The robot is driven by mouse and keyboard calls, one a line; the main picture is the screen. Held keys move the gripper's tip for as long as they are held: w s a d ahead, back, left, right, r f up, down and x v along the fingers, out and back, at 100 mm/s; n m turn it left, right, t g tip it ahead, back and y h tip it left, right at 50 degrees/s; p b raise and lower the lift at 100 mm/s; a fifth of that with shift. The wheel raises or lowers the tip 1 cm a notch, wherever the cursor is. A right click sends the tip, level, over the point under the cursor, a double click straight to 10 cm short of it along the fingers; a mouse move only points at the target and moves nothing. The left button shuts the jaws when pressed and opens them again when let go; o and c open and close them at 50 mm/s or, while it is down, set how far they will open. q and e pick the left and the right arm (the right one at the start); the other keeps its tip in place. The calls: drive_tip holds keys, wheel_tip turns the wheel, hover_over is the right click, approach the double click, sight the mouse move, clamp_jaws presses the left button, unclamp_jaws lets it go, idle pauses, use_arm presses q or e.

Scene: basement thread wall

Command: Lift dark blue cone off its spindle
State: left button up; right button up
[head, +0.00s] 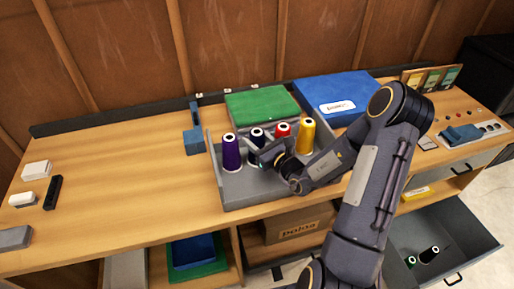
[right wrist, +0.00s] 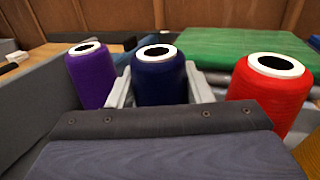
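The dark blue cone (head: 257,138) stands upright in the grey tray (head: 232,199), between the purple cone (head: 231,153) and the red cone (head: 282,132). A yellow cone (head: 306,136) stands at the right end of the row. My right gripper (head: 262,153) is low at the dark blue cone, coming in from the front right. In the right wrist view, its two light grey fingers flank the dark blue cone (right wrist: 160,80), one on each side, very close to it. Whether they press on it is unclear. The spindle and the cone's lower part are hidden. My left gripper is out of view.
The bench's left middle is clear. An open drawer (head: 450,240) with dark cones is at the lower right.

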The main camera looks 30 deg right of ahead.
drive_tip(key=c, duration=0.3)
drive_tip(key=shift+r, duration=0.15)
wheel_tip(320, 180, up, 10)
drive_tip(key=shift+f+p, duration=0.1)
drive_tip(key=shift+p, duration=0.25)
